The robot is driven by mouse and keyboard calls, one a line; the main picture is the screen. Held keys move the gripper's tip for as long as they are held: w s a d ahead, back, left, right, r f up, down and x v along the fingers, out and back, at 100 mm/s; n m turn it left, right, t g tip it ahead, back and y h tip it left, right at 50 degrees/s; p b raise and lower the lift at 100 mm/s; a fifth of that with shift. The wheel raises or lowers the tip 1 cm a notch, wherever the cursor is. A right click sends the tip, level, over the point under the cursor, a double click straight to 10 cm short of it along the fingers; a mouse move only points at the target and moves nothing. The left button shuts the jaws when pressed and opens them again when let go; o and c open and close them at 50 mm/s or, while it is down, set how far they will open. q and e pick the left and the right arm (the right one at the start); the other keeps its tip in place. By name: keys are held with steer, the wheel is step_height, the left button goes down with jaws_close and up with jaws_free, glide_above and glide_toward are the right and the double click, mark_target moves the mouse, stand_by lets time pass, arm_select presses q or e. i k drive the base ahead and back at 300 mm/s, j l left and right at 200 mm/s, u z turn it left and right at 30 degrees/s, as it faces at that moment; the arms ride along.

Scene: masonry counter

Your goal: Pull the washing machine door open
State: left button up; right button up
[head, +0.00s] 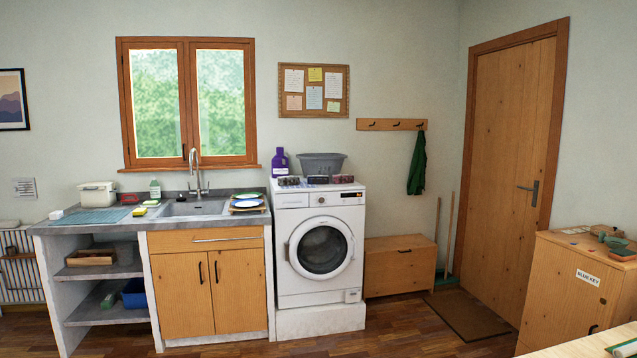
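The white washing machine (342,216) stands on a pale block to the right of the sink counter, on the far side of the room. Its round door (320,248) has dark glass in a white ring and faces me. The door looks closed, flush with the front. A handle seems to show at the ring's left edge, but it is too small to be sure. Neither of my grippers shows in the head view.
The masonry counter (110,227) with wooden cupboard doors adjoins the machine's left side. A wooden bench (400,265) stands to its right. A wooden cabinet (570,290) and a pale tabletop (590,345) are at the near right. The wooden floor (400,335) before the machine is clear.

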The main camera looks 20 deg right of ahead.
mark_target(292, 248)
steer(key=i+j, duration=0.35)
steer(key=i+z, duration=0.15)
steer(key=i, duration=0.3)
steer(key=i+j+z, duration=0.2)
steer(key=i, duration=0.25)
steer(key=i+z, duration=0.15)
steer(key=i, duration=0.35)
steer(key=i+j+z, duration=0.15)
steer(key=i+j, duration=0.15)
steer(key=i+j+z, duration=0.15)
steer(key=i, duration=0.4)
steer(key=i+l+z, duration=0.2)
steer(key=i, duration=0.4)
steer(key=i+l+z, duration=0.2)
steer(key=i, duration=0.4)
steer(key=j, duration=0.1)
